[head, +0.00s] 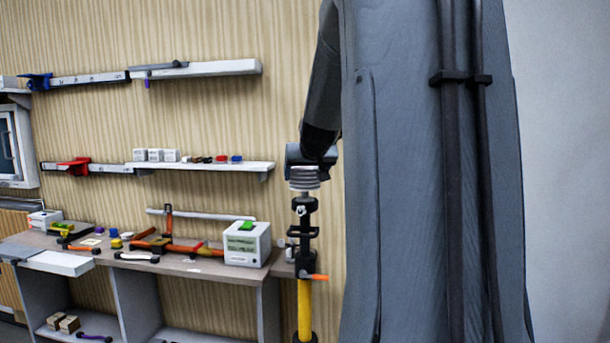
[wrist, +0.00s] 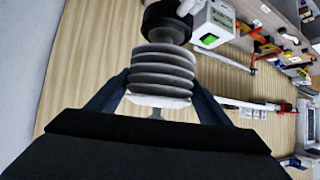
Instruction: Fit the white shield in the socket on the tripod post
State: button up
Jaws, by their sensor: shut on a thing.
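The white shield, a stack of ribbed round plates that looks grey in this light, shows below my gripper (head: 308,160) in the head view (head: 304,180). In the wrist view the shield (wrist: 162,72) sits between the two fingers of my gripper (wrist: 158,100), which are shut on it. The tripod post (head: 304,305) is yellow with black fittings and an orange lever. Its black socket (head: 304,205) is right under the shield, roughly in line with it. A black round part, seemingly the socket (wrist: 166,22), lies beyond the shield in the wrist view. I cannot tell whether they touch.
A workbench (head: 190,265) with tools stands left of the post. A white box with a green top (head: 247,243) is near its right end, close to the post. Wall shelves (head: 215,166) hold small boxes and parts. My arm hides much of the right side.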

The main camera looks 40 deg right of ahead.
jog(key=shift+f+b, duration=0.5)
jog(key=shift+b, duration=0.2)
dwell(0.6)
jog(key=o, duration=1.4)
jog(key=shift+r+p, duration=3.5)
jog(key=shift+p, duration=0.05)
